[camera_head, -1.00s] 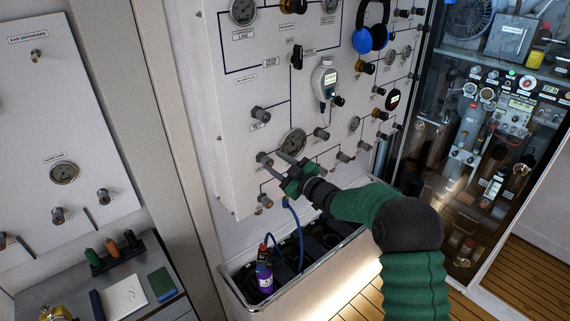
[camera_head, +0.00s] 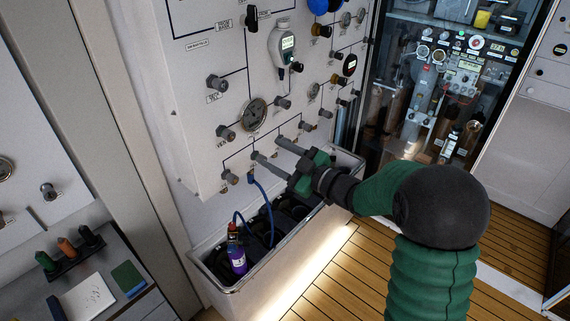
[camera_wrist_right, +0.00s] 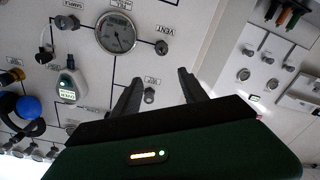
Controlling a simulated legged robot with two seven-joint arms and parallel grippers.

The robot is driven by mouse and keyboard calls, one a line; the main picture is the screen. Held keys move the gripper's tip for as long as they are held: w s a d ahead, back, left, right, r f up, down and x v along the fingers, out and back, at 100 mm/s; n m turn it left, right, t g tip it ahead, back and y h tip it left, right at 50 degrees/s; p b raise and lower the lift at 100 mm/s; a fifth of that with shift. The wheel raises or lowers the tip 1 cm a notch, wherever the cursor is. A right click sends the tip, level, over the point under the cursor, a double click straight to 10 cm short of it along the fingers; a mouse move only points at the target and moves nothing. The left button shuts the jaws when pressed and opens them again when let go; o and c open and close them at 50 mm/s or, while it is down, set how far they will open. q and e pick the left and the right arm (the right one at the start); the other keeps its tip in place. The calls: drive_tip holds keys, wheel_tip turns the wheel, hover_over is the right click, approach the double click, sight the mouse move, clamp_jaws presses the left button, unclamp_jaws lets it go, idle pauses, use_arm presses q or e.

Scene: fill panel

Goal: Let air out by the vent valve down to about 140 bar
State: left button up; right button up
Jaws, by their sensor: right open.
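The knob labelled VENT (camera_wrist_right: 162,47) is on the white panel beside a round gauge (camera_wrist_right: 116,32) in the right wrist view. In the head view I take it to be the grey knob (camera_head: 227,133) left of the gauge (camera_head: 254,115). The gauge's reading is too small to tell. My right gripper (camera_head: 279,152) is open and empty, to the lower right of that knob in the head view. In the wrist view its two fingers (camera_wrist_right: 158,92) frame another small knob (camera_wrist_right: 149,95); they do not visibly touch it. My left gripper is not in view.
A trough (camera_head: 226,287) with a purple bottle (camera_head: 237,260) and a blue hose (camera_head: 262,190) runs below the panel. Other knobs crowd the panel around the gauge. A handheld meter (camera_head: 282,45) hangs above. Wooden floor (camera_head: 340,270) is clear at right.

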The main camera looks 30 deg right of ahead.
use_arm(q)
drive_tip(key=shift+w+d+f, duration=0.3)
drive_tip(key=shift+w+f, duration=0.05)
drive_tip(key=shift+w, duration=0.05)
use_arm(e)
drive_tip(key=shift+s+d+f, duration=0.2)
drive_tip(key=shift+s+d, duration=0.65)
drive_tip(key=shift+s, duration=0.05)
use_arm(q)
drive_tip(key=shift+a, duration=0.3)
use_arm(e)
drive_tip(key=shift+a, duration=0.35)
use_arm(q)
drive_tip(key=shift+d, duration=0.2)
use_arm(e)
drive_tip(key=shift+d, duration=0.25)
